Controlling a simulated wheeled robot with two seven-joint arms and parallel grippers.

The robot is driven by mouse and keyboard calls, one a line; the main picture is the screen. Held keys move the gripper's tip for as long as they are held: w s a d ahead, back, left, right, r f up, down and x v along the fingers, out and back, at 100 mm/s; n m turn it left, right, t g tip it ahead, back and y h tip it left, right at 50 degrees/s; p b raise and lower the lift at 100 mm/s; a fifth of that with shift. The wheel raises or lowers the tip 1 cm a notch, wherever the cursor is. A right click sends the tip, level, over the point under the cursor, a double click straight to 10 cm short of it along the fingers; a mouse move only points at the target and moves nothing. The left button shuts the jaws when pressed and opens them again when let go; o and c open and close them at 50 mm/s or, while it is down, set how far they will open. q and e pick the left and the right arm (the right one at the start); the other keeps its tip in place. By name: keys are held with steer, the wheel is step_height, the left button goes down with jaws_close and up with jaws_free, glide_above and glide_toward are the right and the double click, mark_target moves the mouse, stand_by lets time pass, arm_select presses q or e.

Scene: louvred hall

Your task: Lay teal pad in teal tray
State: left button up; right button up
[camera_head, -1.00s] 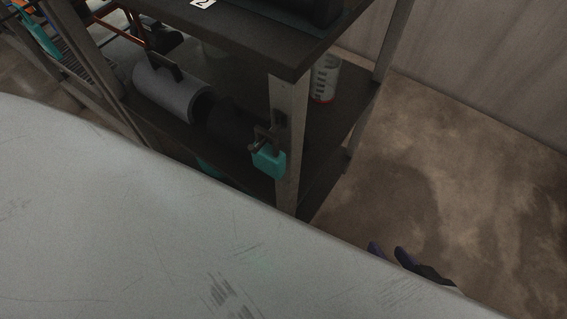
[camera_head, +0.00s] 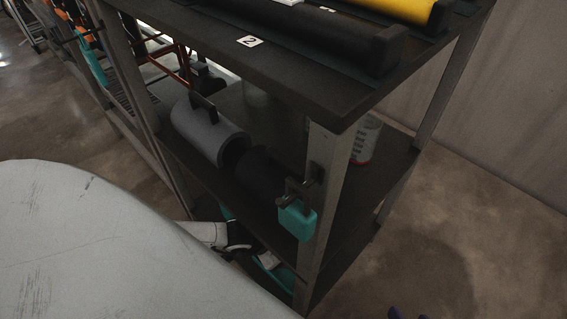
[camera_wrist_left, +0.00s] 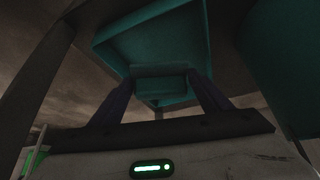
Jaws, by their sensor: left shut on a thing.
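In the left wrist view my left gripper (camera_wrist_left: 165,92) is shut on a small teal block (camera_wrist_left: 160,84), which I take for part of the teal pad. A larger teal piece with raised edges (camera_wrist_left: 150,38) lies just beyond it; I cannot tell whether it is pad or tray. Another teal surface (camera_wrist_left: 285,60) fills the right side. In the head view my left gripper (camera_head: 245,245) is low by the shelf unit, partly hidden by my body. Teal (camera_head: 272,277) shows beside and below it, probably the tray. My right gripper (camera_head: 408,314) barely shows at the bottom edge, its purple tips apart.
A dark shelf unit (camera_head: 340,105) stands ahead, its post (camera_head: 322,190) close to my left gripper. A teal block (camera_head: 297,219) hangs on a bracket there. A grey cylinder (camera_head: 208,137) and a clear container (camera_head: 365,140) sit on the middle shelf. Floor is free at right.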

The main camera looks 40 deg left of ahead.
arm_select(q)
steer(key=f, duration=0.2)
steer(key=f+b, duration=0.1)
steer(key=shift+s+a+f, duration=0.1)
steer(key=shift+s+f, duration=0.1)
steer(key=shift+s, duration=0.1)
steer(key=shift+f, duration=0.35)
step_height(320, 180, down, 3)
steer(key=shift+r+b, duration=0.15)
steer(key=shift+b, duration=0.75)
arm_select(e)
steer(key=r, duration=0.1)
steer(key=a+r+y, duration=0.1)
steer(key=r+t, duration=0.1)
steer(key=shift+w+a+r+y, duration=0.2)
steer(key=shift+a+y, duration=0.1)
steer(key=shift+a, duration=0.1)
arm_select(q)
steer(key=o, duration=1)
steer(key=shift+o, duration=0.2)
arm_select(e)
steer(key=shift+f, duration=0.3)
steer(key=shift+f, duration=0.1)
